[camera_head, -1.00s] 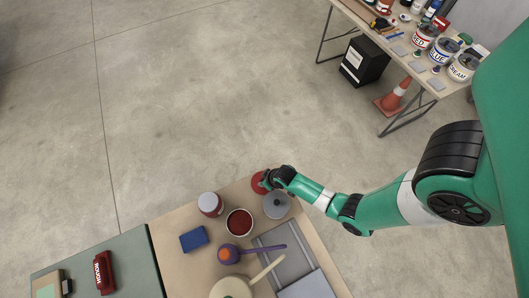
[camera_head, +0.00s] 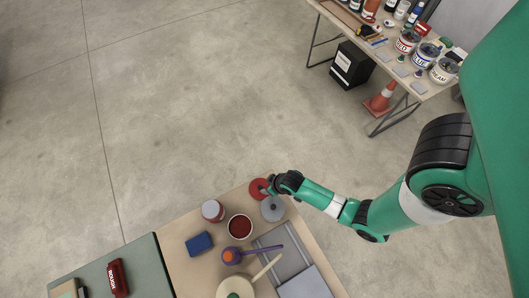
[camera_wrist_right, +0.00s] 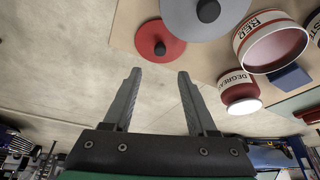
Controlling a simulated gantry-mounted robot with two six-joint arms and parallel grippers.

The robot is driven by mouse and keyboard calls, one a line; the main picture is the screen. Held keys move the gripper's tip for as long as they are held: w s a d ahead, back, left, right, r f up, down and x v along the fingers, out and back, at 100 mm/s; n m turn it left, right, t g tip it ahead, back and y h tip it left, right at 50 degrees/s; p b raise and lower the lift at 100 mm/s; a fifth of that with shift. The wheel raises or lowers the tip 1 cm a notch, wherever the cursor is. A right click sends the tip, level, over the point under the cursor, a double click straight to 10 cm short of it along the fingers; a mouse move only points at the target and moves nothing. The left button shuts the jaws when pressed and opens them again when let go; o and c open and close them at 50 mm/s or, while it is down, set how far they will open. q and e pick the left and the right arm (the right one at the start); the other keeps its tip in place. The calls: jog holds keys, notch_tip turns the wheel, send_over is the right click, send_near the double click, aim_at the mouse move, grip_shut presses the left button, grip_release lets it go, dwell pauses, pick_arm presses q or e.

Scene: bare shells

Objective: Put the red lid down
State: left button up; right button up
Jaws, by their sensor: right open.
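The red lid (camera_head: 258,190), a round disc, lies at the far corner of the wooden table in the head view. In the right wrist view the red lid (camera_wrist_right: 173,41) shows its dark knob. My right gripper (camera_head: 271,187) is just right of the lid in the head view. In the right wrist view my right gripper (camera_wrist_right: 159,76) has its two fingers apart with nothing between them, and the lid is clear beyond the fingertips. My left gripper is not in view.
A grey lid (camera_head: 272,209) lies close to the red lid. An open can of red paint (camera_head: 240,227), a degreaser can (camera_head: 212,210), a blue block (camera_head: 199,243) and a purple-handled tool (camera_head: 264,252) share the table (camera_head: 180,262).

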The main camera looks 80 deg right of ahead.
jog(key=shift+s+a+r, duration=0.15)
jog(key=shift+s+r, duration=0.1)
jog(key=shift+r, duration=0.4)
